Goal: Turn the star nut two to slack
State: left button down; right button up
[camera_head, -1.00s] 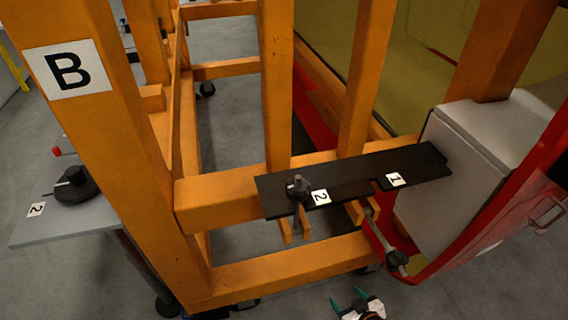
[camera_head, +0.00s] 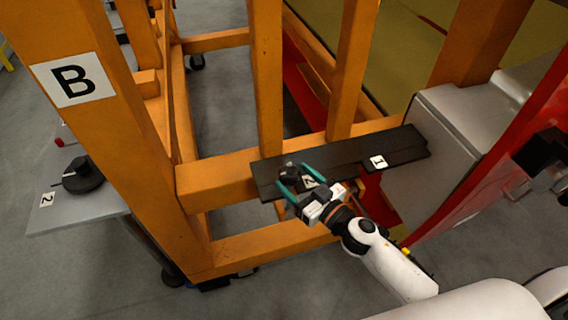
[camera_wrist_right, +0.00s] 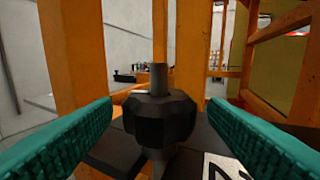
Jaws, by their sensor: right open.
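The black star nut two (camera_head: 289,172) sits on its bolt at the left end of the black plate (camera_head: 345,152), beside the label "2" (camera_head: 310,181). My right gripper (camera_head: 300,177) is open, its teal fingers on either side of the nut. In the right wrist view the nut (camera_wrist_right: 159,117) stands upright between the open fingers (camera_wrist_right: 159,125), with a visible gap on both sides. The bolt end (camera_wrist_right: 157,77) rises above it. My left gripper is not in view.
The orange frame (camera_head: 228,178) with the "B" sign (camera_head: 73,80) surrounds the plate. A label "1" (camera_head: 378,162) marks the plate's right part. A grey box (camera_head: 440,135) and red panel (camera_head: 510,165) stand to the right. A side table (camera_head: 75,207) holds a black knob (camera_head: 82,176).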

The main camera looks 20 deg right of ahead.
aim_at(284, 169)
jog(key=x, duration=0.5)
jog(key=shift+p, duration=0.35)
jog(key=shift+s, duration=0.1)
jog(key=c, duration=1)
